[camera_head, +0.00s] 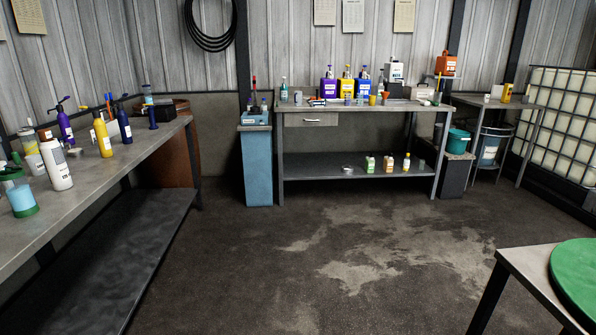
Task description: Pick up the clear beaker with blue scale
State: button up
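I cannot make out for sure a clear beaker with a blue scale. A clear container with a light blue lower part and green at its top and base (22,200) stands at the near left edge of the left bench. A small pale cup-like thing (298,97) stands on the far bench, too small to show any scale. My gripper is not in view.
The left bench (110,165) holds several bottles, including a white bottle (58,168). The far bench (325,107) carries jugs and small containers. A side table (535,262) with a green disc (577,275) stands at lower right. The middle floor (330,255) is clear.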

aim_at(348, 96)
jog(key=i, duration=2.8)
jog(key=i+l, duration=0.1)
jog(key=i, duration=2.7)
jog(key=i+u, duration=0.25)
jog(key=i+l+u, duration=0.25)
jog(key=i+l, duration=0.25)
jog(key=i, duration=0.1)
